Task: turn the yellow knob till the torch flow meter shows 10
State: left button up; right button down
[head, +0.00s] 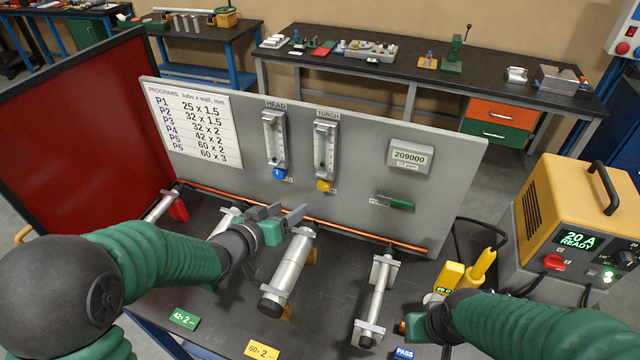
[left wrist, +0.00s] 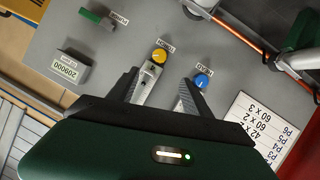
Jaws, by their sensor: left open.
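The yellow knob (head: 324,186) sits under the torch flow meter (head: 326,150), a clear upright tube on the grey panel. The meter's reading is too small to tell. My left gripper (head: 287,211) is open and empty, in front of the panel, below and left of the yellow knob in the head view. In the left wrist view the yellow knob (left wrist: 159,56) lies just beyond the open fingers (left wrist: 158,85), apart from them. My right gripper (head: 408,326) is low at the front right, far from the knob; its jaws are not clear.
The blue knob (head: 279,173) of the head flow meter (head: 274,140) is close on the left. A green-handled lever (head: 397,203) and a display reading 209000 (head: 410,157) are on the right. A yellow welder (head: 575,220) stands right.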

aim_at(322, 187)
pick_arm(q)
jog(key=p+x, duration=0.3)
jog(key=x, duration=1.3)
jog(key=shift+w+d+f, duration=0.15)
jog(key=shift+w+d, duration=0.05)
jog(key=shift+w, duration=0.05)
jog(key=shift+w+f, duration=0.25)
jog(key=shift+w, duration=0.1)
pick_arm(e)
jog(key=shift+w+r, duration=0.15)
jog(key=shift+r, duration=0.5)
jog(key=shift+w+r, duration=0.15)
jog(key=shift+r, duration=0.45)
